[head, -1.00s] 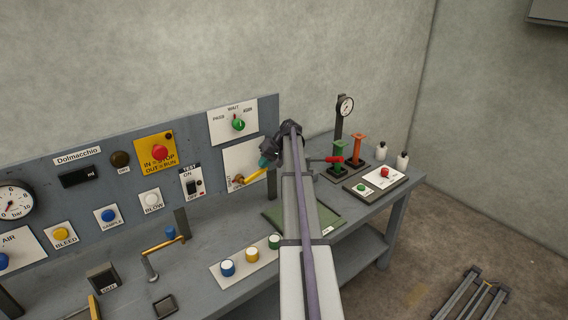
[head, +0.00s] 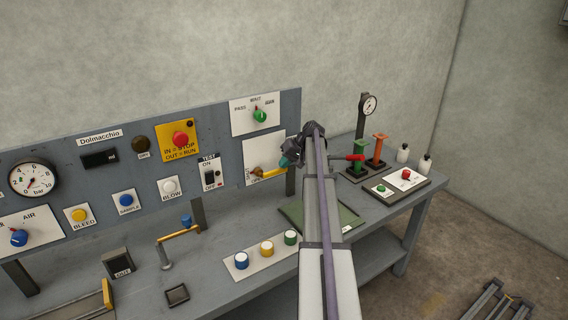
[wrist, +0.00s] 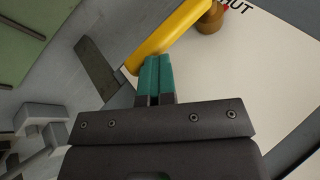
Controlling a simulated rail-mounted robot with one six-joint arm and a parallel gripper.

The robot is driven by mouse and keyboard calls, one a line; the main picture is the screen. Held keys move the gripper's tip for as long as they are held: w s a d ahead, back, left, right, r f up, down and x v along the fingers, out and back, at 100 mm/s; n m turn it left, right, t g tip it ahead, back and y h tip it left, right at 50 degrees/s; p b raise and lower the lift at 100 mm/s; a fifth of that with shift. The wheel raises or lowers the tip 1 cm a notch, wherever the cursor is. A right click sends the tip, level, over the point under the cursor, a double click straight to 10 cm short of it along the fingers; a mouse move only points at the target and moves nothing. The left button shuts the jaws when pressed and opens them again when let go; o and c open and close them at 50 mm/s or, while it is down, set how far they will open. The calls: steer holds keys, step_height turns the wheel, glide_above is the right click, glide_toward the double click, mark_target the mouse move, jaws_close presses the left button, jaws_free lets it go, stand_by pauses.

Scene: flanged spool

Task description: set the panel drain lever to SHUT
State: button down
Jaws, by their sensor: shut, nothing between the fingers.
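The drain lever (head: 270,173) is a yellow handle on a white plate (head: 246,150) at the panel's right end. It points right from its brass pivot (wrist: 210,18), roughly level in the head view. SHUT is lettered at the plate's left edge; a second label below the lever is too small to read fully. My gripper (head: 287,161) is at the lever's free end. In the wrist view its teal fingertips (wrist: 151,62) are together, against or very near the yellow handle (wrist: 165,38), not around it. I cannot tell whether they touch.
A selector knob (head: 260,115) sits above the lever plate, and a red stop button (head: 180,139) to its left. A grey post (head: 198,213) stands below the panel. A green mat (head: 300,215) and red-handled valve (head: 347,157) lie to the right.

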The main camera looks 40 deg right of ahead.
steer(key=shift+s+f, duration=0.2)
steer(key=shift+s, duration=0.05)
steer(key=d+p+v, duration=0.2)
steer(key=p+v, duration=0.7)
steer(key=v, duration=0.3)
steer(key=shift+w+d+f, duration=0.3)
steer(key=shift+w+f, duration=0.05)
steer(key=shift+w, duration=0.05)
